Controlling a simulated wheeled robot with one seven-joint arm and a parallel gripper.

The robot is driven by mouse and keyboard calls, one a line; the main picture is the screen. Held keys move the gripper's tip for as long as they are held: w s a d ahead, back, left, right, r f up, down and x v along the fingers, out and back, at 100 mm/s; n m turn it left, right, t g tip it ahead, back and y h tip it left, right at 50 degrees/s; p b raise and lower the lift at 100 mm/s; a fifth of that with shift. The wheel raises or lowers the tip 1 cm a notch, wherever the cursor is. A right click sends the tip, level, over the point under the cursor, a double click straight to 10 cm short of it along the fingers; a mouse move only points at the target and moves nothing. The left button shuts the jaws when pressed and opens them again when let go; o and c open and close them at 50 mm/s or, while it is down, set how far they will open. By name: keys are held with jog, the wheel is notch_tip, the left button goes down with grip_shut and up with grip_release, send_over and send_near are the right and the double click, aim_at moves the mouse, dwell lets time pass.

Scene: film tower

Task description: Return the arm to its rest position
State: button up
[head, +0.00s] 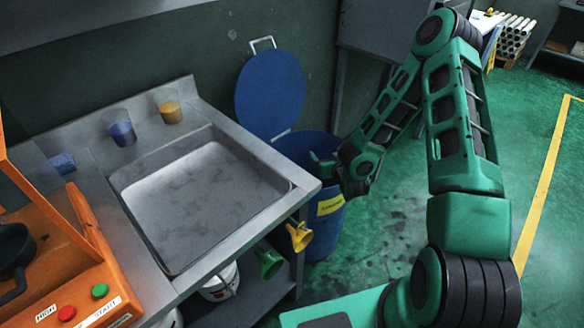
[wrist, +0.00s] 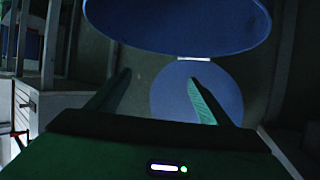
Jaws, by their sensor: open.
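My green arm stretches out on the right of the head view, bent at a high elbow. My gripper (head: 322,163) is at the end of it, in front of the blue bin (head: 330,228) and right of the sink. In the wrist view my gripper (wrist: 152,88) shows two green fingers spread wide apart with nothing between them. The bin's round blue lid (head: 270,95) stands raised against the wall. In the wrist view a large blue disc (wrist: 180,22) and a smaller blue round (wrist: 178,92) lie beyond the fingers.
A steel sink (head: 200,200) fills the left, with beakers of blue (head: 123,132) and yellow (head: 171,112) contents on its back ledge. An orange machine (head: 85,285) with red and green buttons stands at the lower left. Green floor (head: 400,235) is clear around the arm.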

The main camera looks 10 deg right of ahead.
jog(key=s+d+r+m+g+h, duration=0.25)
jog(key=s+d+r+g, duration=0.55)
jog(key=s+d+r, duration=0.65)
jog(key=s+a+r+m+g+y, duration=0.1)
jog(key=s+r, duration=0.3)
jog(key=s, duration=0.5)
jog(key=s+a+r+m+g+y, duration=0.1)
jog(key=s+r, duration=0.3)
jog(key=s, duration=0.6)
jog(key=s+a+r+m+g+y, duration=0.1)
jog(key=s+a+r+g, duration=0.2)
jog(key=s, duration=0.6)
jog(key=shift+s+a+r, duration=0.25)
jog(key=shift+s+r, duration=0.05)
jog(key=shift+r, duration=0.1)
jog(key=shift+w+g+y, duration=0.1)
jog(key=shift+g+y, duration=0.15)
jog(key=shift+g, duration=0.05)
